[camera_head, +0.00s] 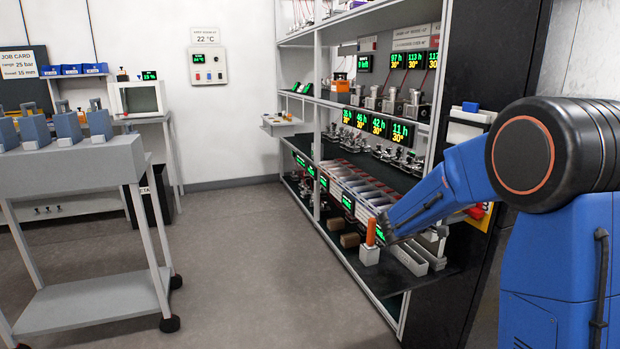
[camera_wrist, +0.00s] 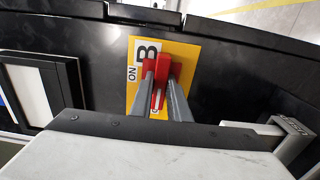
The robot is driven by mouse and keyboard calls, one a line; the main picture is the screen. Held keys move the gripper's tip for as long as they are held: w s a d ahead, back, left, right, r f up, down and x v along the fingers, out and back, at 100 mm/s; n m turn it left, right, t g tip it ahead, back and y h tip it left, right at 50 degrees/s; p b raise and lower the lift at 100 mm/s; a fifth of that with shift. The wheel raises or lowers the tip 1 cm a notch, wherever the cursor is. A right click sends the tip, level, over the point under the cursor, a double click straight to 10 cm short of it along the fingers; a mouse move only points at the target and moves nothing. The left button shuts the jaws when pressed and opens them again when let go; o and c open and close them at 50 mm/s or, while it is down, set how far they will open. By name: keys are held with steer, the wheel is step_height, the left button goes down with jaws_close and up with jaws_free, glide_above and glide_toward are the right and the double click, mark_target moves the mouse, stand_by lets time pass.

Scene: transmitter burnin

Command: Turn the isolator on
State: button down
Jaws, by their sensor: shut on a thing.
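The isolator is a yellow plate (camera_wrist: 135,101) with a red handle (camera_wrist: 164,50) on a black panel, in the middle of the wrist view. An ON label (camera_wrist: 132,74) is at the plate's left edge, and a large letter B shows behind the handle. My gripper (camera_wrist: 162,72) has its two grey fingers closed on the red handle. The fingers cover part of the handle and lettering, so I cannot tell its exact setting. In the head view, the yellow plate (camera_head: 484,226) and some red (camera_head: 475,212) show below my blue arm; my fingers cannot be made out there.
The black panel (camera_wrist: 230,78) ends the tall shelf rack (camera_head: 317,120), full of devices with green displays. A white framed holder (camera_wrist: 30,92) is left of the isolator in the wrist view. A grey trolley (camera_head: 85,165) stands at left, with clear floor (camera_head: 235,250) between.

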steer(key=shift+m, duration=1.7)
steer(key=shift+m, duration=1.7)
